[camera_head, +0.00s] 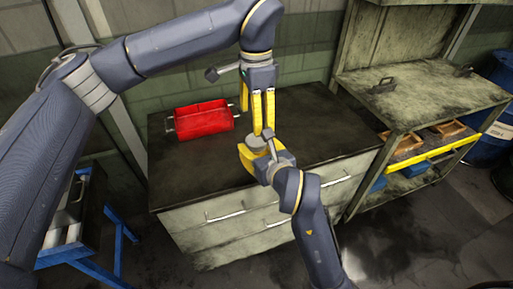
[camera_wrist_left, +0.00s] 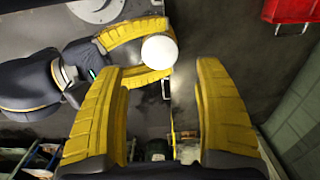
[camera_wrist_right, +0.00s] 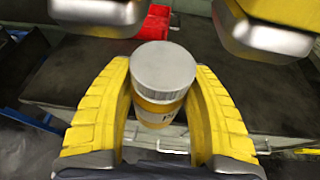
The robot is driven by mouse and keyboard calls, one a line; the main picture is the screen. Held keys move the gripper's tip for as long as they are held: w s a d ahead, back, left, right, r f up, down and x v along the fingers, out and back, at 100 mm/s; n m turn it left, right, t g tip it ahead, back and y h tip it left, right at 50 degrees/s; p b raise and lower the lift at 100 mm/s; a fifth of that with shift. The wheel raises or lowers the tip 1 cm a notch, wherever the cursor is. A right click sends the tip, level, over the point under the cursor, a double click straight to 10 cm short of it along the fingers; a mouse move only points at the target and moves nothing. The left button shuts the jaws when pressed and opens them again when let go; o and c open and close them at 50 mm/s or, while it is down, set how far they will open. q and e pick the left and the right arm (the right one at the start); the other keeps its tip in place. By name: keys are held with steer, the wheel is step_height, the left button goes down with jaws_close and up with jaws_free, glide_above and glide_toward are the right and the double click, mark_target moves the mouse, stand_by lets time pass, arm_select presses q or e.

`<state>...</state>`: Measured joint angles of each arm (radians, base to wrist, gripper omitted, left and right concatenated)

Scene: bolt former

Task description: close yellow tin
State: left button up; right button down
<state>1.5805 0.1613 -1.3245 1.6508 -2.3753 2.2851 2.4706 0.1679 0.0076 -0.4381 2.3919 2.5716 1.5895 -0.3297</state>
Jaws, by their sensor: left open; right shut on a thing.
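The yellow tin (camera_wrist_right: 160,110) stands upright in my right gripper (camera_head: 259,147), with a dark-marked label on its side. A round grey lid (camera_wrist_right: 163,68) sits on its top and looks level; it shows as a pale disc in the left wrist view (camera_wrist_left: 159,51). The right fingers are shut around the tin's body. My left gripper (camera_head: 263,131) points down from above, open and empty, with its fingertips close over the lid. In the right wrist view its two fingers show at the top, on either side of the lid. Most of the tin is hidden in the head view.
A red tray (camera_head: 203,116) with handles lies on the dark tabletop (camera_head: 330,133) to the left. The cabinet has drawers below. A metal shelf unit (camera_head: 425,100) with wooden boxes stands at right, with blue barrels beyond. The tabletop's right side is clear.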

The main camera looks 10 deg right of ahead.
mark_target(256, 139)
arm_select(q)
steer(key=shift+f, duration=0.15)
steer(key=shift+f, duration=3.85)
steer(key=c, duration=1.2)
steer(key=o, duration=1.1)
steer(key=shift+r, duration=0.1)
